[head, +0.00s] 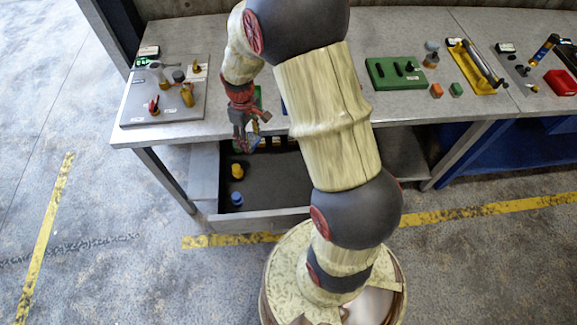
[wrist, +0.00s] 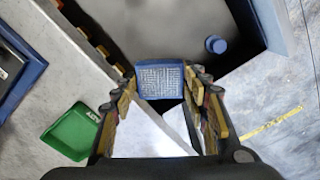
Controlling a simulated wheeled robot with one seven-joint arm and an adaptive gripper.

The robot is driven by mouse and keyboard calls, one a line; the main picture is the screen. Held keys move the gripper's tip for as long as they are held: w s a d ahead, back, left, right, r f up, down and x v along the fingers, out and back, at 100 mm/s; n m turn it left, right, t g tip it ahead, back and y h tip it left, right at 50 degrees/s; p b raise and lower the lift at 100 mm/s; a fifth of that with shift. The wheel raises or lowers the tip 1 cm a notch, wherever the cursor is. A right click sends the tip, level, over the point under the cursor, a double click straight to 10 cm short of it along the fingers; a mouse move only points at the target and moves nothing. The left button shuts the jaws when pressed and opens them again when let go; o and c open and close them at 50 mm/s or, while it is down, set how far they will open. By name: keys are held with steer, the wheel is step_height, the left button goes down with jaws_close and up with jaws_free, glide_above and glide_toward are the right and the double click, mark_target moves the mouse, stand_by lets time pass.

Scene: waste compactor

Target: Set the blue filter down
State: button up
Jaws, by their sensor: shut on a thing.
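The blue filter (wrist: 160,82) is a blue-framed square with a pale mesh face, seen in the wrist view between my fingertips. My gripper (wrist: 159,88) is shut on it, with one finger at each side. In the head view my gripper (head: 247,140) hangs at the front edge of the workbench, above the open drawer. The filter is too small and covered there to make out clearly. In the wrist view the drawer's dark floor and the bench edge lie below and beyond the filter; I cannot tell the gap.
The open drawer (head: 275,217) holds a yellow piece (head: 237,171) and a blue round piece (head: 236,199). A green tray (wrist: 70,133) and a blue-edged tray (wrist: 22,82) lie on the bench. A grey board (head: 190,111) with small items stands left; a green block (head: 396,83) stands right.

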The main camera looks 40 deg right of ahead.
steer(key=s+d+f+n+b, duration=0.1)
steer(key=s+d+f+n, duration=0.25)
steer(key=s+d, duration=0.45)
steer(key=s+d+f+n+b, duration=0.2)
steer(key=s+d+f+n, duration=0.15)
steer(key=s+d, duration=0.45)
steer(key=b, duration=0.4)
glide_above(279, 179)
steer(key=f, duration=1)
steer(key=shift+s+d, duration=0.15)
steer(key=shift+s, duration=0.1)
steer(key=shift+w+f+b, duration=0.1)
steer(key=shift+f+b, duration=0.1)
steer(key=shift+b, duration=0.1)
steer(key=shift+w+a+f+b, duration=0.1)
steer(key=shift+f+b, duration=0.35)
steer(key=shift+f, duration=0.4)
steer(key=shift+w+a+f+b, duration=0.1)
steer(key=shift+f+b, duration=0.35)
steer(key=shift+f, duration=0.4)
steer(key=shift+f, duration=0.2)
steer(key=o, duration=1.2)
